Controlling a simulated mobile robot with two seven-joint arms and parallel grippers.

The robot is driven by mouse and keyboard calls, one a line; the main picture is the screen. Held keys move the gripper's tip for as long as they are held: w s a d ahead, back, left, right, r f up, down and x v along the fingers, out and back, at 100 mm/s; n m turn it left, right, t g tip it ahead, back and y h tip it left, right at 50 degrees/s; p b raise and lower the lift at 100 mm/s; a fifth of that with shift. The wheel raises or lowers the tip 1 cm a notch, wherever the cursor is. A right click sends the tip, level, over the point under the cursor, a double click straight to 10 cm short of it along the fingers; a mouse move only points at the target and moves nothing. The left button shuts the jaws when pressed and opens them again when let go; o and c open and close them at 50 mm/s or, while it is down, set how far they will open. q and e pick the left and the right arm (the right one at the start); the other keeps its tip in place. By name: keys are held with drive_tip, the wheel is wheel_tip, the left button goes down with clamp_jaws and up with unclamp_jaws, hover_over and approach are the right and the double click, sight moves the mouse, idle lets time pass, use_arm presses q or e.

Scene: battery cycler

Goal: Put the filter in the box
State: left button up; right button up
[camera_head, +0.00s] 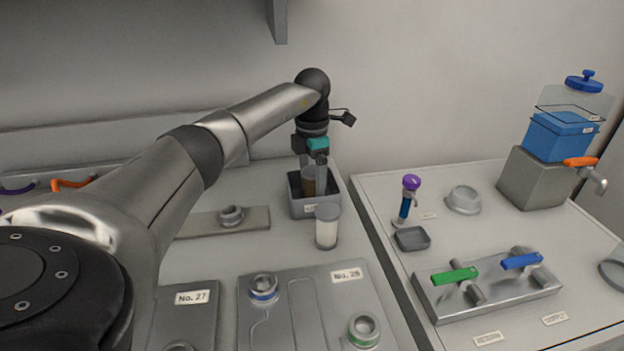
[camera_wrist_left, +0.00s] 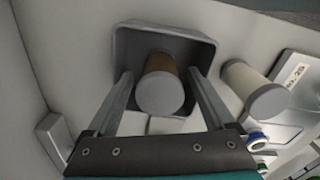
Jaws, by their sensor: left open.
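The box is a dark grey open bin (camera_head: 331,205) at the back edge of the left table; its rim also shows in the left wrist view (camera_wrist_left: 125,40). A brown cylinder with a grey cap, seemingly the filter (camera_head: 309,181), is in the box; in the left wrist view the filter (camera_wrist_left: 160,85) stands between my fingers. My left gripper (camera_head: 314,180) points down over the box. Its fingers (camera_wrist_left: 160,90) are spread on both sides of the filter, with gaps visible. A second cylinder, white with a grey cap (camera_head: 327,228), stands on the table in front of the box. My right gripper is out of view.
A right table holds a valve block with green and blue handles (camera_head: 488,290), a purple-topped tool (camera_head: 408,195) and a blue-tank dispenser (camera_head: 560,135). A wall stands close behind the box.

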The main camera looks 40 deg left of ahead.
use_arm(q)
drive_tip(key=shift+r, duration=0.15)
wheel_tip(320, 180, up, 11)
drive_tip(key=shift+r+p, duration=0.2)
drive_tip(key=shift+p, duration=1.05)
drive_tip(key=shift+r, duration=0.35)
